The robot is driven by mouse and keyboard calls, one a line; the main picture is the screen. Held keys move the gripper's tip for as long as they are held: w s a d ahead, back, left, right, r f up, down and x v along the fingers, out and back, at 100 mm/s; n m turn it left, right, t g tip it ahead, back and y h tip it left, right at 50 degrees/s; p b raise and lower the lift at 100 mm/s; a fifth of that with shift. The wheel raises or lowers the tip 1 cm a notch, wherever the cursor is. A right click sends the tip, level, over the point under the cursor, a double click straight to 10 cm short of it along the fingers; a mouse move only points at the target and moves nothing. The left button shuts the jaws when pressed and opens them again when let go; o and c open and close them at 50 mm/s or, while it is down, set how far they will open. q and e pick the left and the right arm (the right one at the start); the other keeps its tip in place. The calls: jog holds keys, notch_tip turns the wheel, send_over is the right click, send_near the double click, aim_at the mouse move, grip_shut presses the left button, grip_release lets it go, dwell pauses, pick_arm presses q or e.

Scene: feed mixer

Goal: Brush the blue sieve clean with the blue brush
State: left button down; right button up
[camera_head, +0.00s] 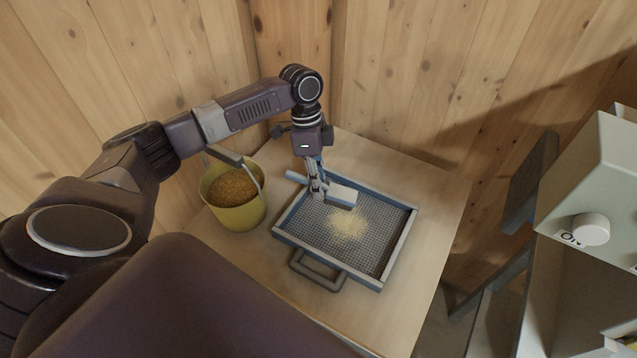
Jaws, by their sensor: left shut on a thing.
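The blue sieve (398,228) lies flat on a pale wooden table. It has a blue-grey frame, a grey mesh and a dark handle at its front left. A patch of pale yellow meal (347,223) lies on the mesh near the middle. My left gripper (317,192) points down over the sieve's back left part and is shut on the blue brush (342,195). The brush's light blue head is just behind the meal, and its handle sticks out to the left. I cannot tell whether the bristles touch the mesh. My right gripper is not in view.
A yellow bucket (236,212) of brown feed with a raised handle stands left of the sieve. The table (437,200) is bare to the right. Wooden walls close off the back. A grey-green machine (598,190) with a white knob stands at the right, past a gap.

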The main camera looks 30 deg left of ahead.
pick_arm(q)
jog(key=shift+f, duration=0.4)
